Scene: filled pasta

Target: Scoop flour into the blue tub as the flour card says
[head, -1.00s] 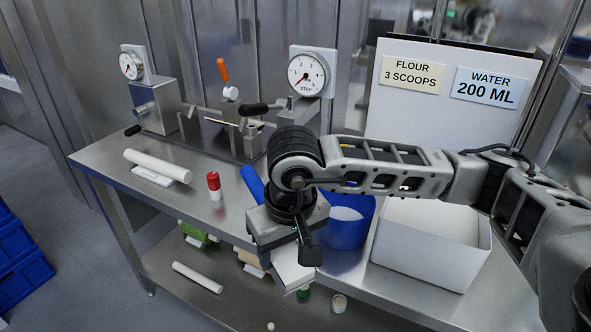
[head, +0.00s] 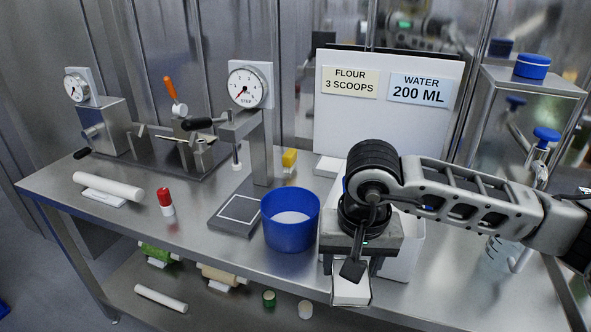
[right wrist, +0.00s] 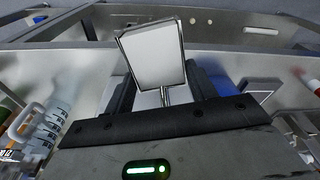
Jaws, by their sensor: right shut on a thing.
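The blue tub (head: 289,232) stands on the steel table with white flour inside. The flour card (head: 350,82) on the white board reads "FLOUR 3 SCOOPS". My right gripper (head: 354,262) is shut on a scoop (head: 351,291), to the right of the tub and in front of the white bin (head: 411,262), which it mostly hides. In the right wrist view the scoop (right wrist: 153,55) has a metal rim and a white inside; I cannot tell how much flour it holds. Part of the blue tub (right wrist: 217,82) shows behind a finger. My left gripper is not in view.
A water card (head: 418,90) reads "200 ML". A measuring jug (right wrist: 50,125) shows in the wrist view.

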